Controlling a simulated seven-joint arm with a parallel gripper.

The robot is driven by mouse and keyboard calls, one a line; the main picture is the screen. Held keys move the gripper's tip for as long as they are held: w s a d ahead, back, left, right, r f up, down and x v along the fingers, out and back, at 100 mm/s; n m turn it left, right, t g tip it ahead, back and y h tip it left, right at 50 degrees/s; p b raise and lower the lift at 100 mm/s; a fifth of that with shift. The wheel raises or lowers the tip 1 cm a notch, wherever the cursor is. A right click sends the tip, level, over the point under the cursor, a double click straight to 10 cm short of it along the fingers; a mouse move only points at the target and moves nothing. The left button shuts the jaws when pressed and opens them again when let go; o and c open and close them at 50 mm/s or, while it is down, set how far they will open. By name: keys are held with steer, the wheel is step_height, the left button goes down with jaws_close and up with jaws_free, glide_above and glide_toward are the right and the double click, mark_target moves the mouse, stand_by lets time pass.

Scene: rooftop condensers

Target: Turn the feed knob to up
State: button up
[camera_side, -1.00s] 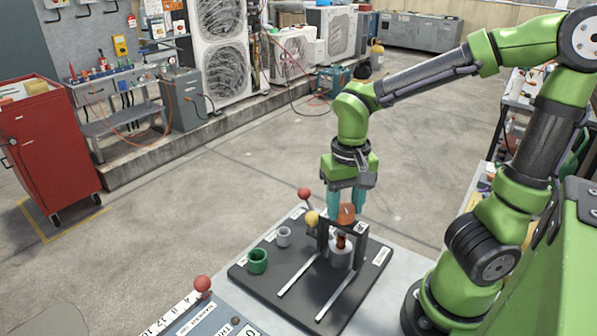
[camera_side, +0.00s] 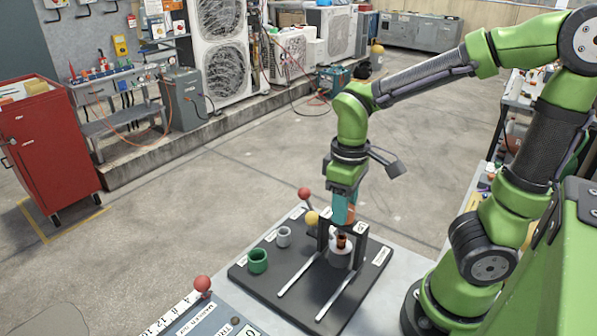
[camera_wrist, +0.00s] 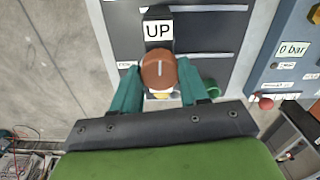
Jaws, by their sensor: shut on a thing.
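The feed knob is a round orange-brown knob (camera_wrist: 158,72) with a short white line on its top. In the wrist view the line points to the white UP label (camera_wrist: 158,30). My gripper (camera_wrist: 158,80) points down with its teal fingers on either side of the knob, shut on it. In the side view my gripper (camera_side: 343,209) is over the black bracket (camera_side: 360,240), and the fingers hide part of the knob (camera_side: 351,213).
The black board (camera_side: 300,310) also carries a green cup (camera_side: 258,261), a grey cup (camera_side: 284,237), a yellow ball (camera_side: 312,219), a red-ball lever (camera_side: 305,193) and two pale rails. A blue-grey panel (camera_wrist: 283,70) with a red ball lies beside the board.

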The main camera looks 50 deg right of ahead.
steer(key=shift+r+n, duration=0.1)
steer(key=shift+n, duration=0.3)
steer(key=o, duration=1.1)
steer(key=shift+c, duration=0.2)
step_height(320, 180, up, 17)
steer(key=s+a+f+m+t+y, duration=0.1)
steer(key=a+f+m+t+y, duration=0.1)
steer(key=a+f+m+t, duration=0.2)
step_height(320, 180, down, 4)
steer(key=m+t, duration=0.2)
steer(key=t, duration=0.1)
steer(key=shift+a, duration=0.15)
